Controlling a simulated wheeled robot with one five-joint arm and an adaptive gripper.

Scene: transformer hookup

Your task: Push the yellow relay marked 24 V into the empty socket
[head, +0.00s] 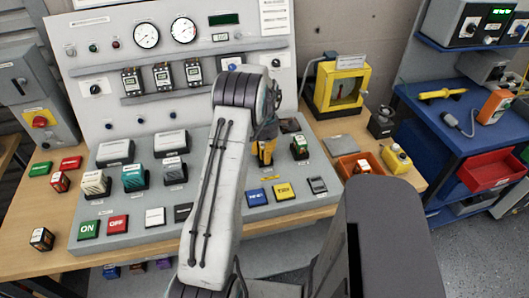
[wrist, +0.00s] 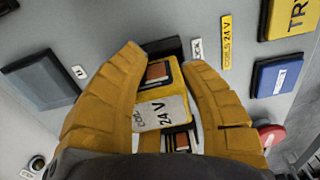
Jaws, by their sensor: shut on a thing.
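In the wrist view, my gripper (wrist: 160,60) has its two ribbed yellow fingers closed on the sides of the yellow relay (wrist: 163,100). The relay has a pale label reading 24 V and small windows in its face. A black socket edge (wrist: 163,46) shows just past the relay's far end. The relay hides most of the socket, so I cannot tell whether the relay is above it or partly in it. In the head view, my arm covers much of the gripper (head: 264,152), which is low over the grey sloping panel.
A yellow label (wrist: 226,42) reads COILS 24 V beside the socket. A blue button (head: 257,197) and a yellow button (head: 283,191) lie in front. Another relay (head: 299,147) stands to the right on the panel, and several larger blocks stand at left.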

